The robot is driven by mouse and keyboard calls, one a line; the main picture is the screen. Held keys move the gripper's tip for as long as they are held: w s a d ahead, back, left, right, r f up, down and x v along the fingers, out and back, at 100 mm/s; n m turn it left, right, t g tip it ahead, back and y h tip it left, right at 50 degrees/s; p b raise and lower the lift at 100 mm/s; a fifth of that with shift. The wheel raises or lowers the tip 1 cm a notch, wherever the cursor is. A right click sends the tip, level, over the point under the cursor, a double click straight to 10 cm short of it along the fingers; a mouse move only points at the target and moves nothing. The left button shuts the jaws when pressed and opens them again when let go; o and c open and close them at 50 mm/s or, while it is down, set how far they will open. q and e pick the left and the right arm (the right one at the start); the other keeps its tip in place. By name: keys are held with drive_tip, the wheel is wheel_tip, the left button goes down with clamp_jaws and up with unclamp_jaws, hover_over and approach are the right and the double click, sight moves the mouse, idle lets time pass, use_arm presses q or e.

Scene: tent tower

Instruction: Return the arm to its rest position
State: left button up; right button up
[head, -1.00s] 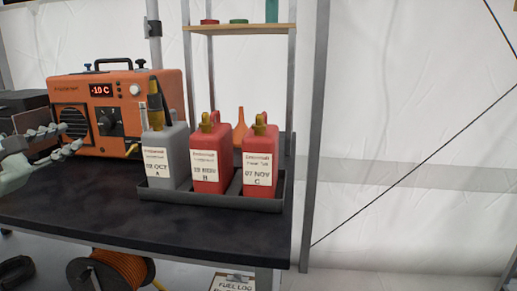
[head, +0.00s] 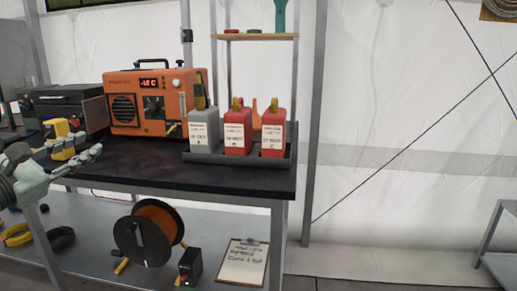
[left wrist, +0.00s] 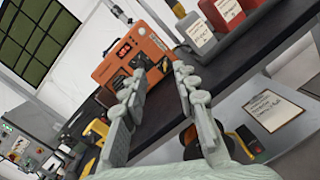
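My left gripper (head: 68,152) is at the left of the head view, near the table's front left edge. Its two fingers also show in the left wrist view (left wrist: 160,72); they stand apart with nothing between them. The gripper is clear of the cans. A grey can (head: 204,130) and two red cans, one in the middle (head: 237,131) and one at the right (head: 273,131), stand upright in a row in a dark tray (head: 240,159) on the black table (head: 215,183). My right gripper is not in view.
An orange heater-like box (head: 153,103) with a lit display stands left of the tray. A yellow and black object (head: 62,137) is behind the gripper. A cable reel (head: 149,233) and clipboard (head: 242,263) are on the lower shelf. The table front is mostly clear.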

use_arm(q)
drive_tip(key=s+a+f+n+g+y, duration=0.2)
drive_tip(key=f+n+y, duration=0.2)
drive_tip(key=f+n, duration=0.7)
drive_tip(key=s+a+f+n+g+y, duration=0.15)
drive_tip(key=f+n+y, duration=0.25)
drive_tip(key=f+n, duration=0.75)
drive_tip(key=s+a+f+n+g+y, duration=0.1)
drive_tip(key=s+f+n+g+y, duration=0.15)
drive_tip(key=f+n, duration=0.8)
drive_tip(key=s+d+f+n+g+h, duration=0.1)
drive_tip(key=s+d+f+n+g, duration=0.2)
drive_tip(key=f, duration=0.4)
drive_tip(key=s+d+f+n+g+h, duration=0.1)
drive_tip(key=s+d+f+n+g, duration=0.1)
drive_tip(key=s+d+f+n, duration=0.4)
drive_tip(key=s+d+f+n+g+h, duration=0.1)
drive_tip(key=s+d+f+g+h, duration=0.2)
drive_tip(key=s+d+f, duration=0.5)
drive_tip(key=shift+s+d+f+g, duration=0.3)
drive_tip(key=shift+s+f+g, duration=0.35)
drive_tip(key=shift+g, duration=0.15)
